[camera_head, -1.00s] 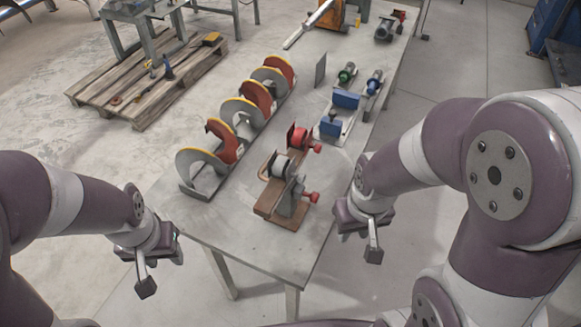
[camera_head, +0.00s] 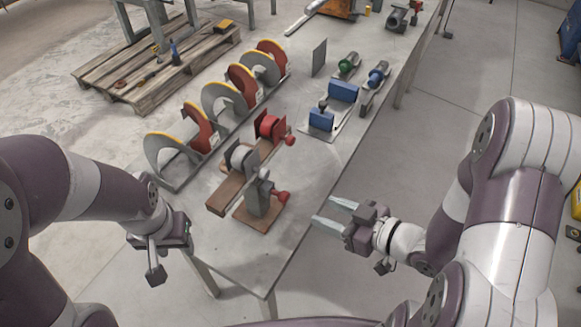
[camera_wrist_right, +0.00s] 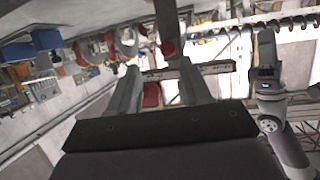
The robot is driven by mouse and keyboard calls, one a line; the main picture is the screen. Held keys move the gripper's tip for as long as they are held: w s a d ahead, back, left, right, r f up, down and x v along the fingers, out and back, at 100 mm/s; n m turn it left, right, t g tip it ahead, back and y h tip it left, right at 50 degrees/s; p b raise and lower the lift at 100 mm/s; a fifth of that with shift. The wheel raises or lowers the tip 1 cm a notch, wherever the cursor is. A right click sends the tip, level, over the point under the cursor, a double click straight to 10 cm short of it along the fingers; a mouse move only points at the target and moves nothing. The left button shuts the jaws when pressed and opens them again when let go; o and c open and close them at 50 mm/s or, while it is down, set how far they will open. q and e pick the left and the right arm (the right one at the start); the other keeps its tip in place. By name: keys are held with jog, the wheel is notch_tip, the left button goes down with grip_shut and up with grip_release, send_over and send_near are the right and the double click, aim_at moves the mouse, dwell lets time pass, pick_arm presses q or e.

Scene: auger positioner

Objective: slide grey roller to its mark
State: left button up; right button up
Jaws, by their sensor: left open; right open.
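The grey roller (camera_head: 240,157) sits on a brown wooden rail (camera_head: 226,191) on the table, beside an upright grey plate. A red clamp-like part (camera_head: 268,126) with a red knob sits further along the rail. A grey post (camera_head: 259,196) with a red knob stands on a brown base at the near side. I cannot make out the mark. My right gripper (camera_head: 329,213) is open and empty, right of the rail and apart from it, fingers pointing left. The rail (camera_wrist_right: 190,71) shows beyond its fingers in the right wrist view. My left gripper (camera_head: 172,255) is open and empty, off the table's left corner.
A red and grey auger (camera_head: 220,100) with yellow edges runs behind the rail. Blue blocks (camera_head: 343,92), a green-ended part (camera_head: 347,66) and a thin grey plate (camera_head: 319,57) stand further back. The table's near right surface is bare.

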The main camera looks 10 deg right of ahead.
aim_at(267, 175)
notch_tip(267, 175, up, 7)
jog(key=a+n+t+y, duration=0.1)
jog(key=a+n+y, duration=0.1)
jog(key=a+y, duration=0.15)
jog(key=shift+y, duration=0.35)
jog(key=p+x, duration=0.1)
jog(key=x, duration=1)
jog(key=shift+a, duration=0.1)
jog(key=shift+f, duration=0.1)
grip_shut()
